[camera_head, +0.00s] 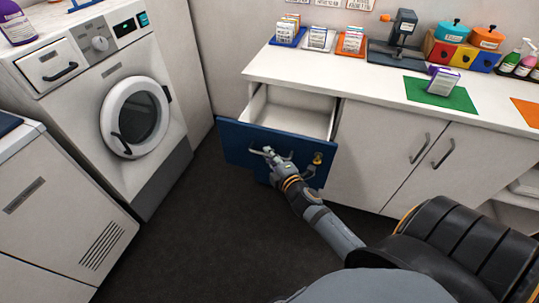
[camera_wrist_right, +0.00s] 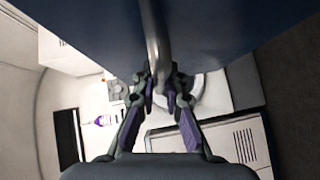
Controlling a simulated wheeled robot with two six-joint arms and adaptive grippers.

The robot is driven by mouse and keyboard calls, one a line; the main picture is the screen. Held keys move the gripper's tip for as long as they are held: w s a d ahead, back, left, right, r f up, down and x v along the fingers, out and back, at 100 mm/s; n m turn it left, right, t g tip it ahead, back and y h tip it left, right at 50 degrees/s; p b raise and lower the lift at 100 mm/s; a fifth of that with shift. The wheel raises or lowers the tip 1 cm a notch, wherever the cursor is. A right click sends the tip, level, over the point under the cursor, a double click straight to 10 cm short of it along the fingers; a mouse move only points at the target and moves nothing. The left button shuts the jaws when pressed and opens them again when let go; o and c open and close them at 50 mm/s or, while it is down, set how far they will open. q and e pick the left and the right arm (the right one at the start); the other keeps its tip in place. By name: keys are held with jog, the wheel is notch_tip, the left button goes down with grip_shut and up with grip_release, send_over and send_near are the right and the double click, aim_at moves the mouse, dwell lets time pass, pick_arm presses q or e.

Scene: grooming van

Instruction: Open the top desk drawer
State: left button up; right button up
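The top desk drawer (camera_head: 290,118) stands pulled well out from under the white counter in the head view, and its white inside looks empty. Its dark blue front (camera_head: 238,143) faces me, with a grey bar handle and a brass-coloured lock or key at its right. My right gripper (camera_head: 270,155) is at the handle. In the right wrist view, the right gripper (camera_wrist_right: 161,82) has its fingers closed together around the handle bar (camera_wrist_right: 152,35). The gripper hides part of the drawer front and what lies below it. My left gripper is not in view.
A white front-loading washer (camera_head: 130,110) stands left of the drawer, with dark floor (camera_head: 180,235) between. Closed white cupboard doors (camera_head: 385,150) are on the right. The counter holds card boxes on trays, a dark device (camera_head: 398,40) and a green mat (camera_head: 440,98).

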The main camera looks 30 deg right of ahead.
jog(key=o, duration=0.4)
jog(key=s+r, duration=0.1)
jog(key=s, duration=1.1)
jog(key=shift+a+r, duration=0.3)
jog(key=shift+a, duration=0.1)
jog(key=shift+w, duration=0.1)
jog(key=s+d+f+m+g+h+p, duration=0.1)
jog(key=s+d+f+m+g+p, duration=0.15)
jog(key=f, duration=0.65)
jog(key=s+d+f+m+g+p, duration=0.1)
jog(key=s+d+f+m+g, duration=0.25)
jog(key=f, duration=0.45)
jog(key=s+d+f+m+g+h+p, duration=0.1)
jog(key=s+d+f+m+g+p, duration=0.15)
jog(key=f, duration=0.65)
jog(key=s+a+f+m+g+y+p, duration=0.1)
jog(key=s+a+f+m+g+p, duration=0.1)
jog(key=s+f, duration=0.5)
jog(key=s+a+f+m+g+y+p, duration=0.1)
jog(key=s+a+f+m+g, duration=0.3)
jog(key=s, duration=1)
notch_tip(320, 180, down, 3)
jog(key=shift+s+a+r+m+g+p, duration=0.15)
jog(key=shift+s+a+m+g+p, duration=0.25)
jog(key=shift+a, duration=0.85)
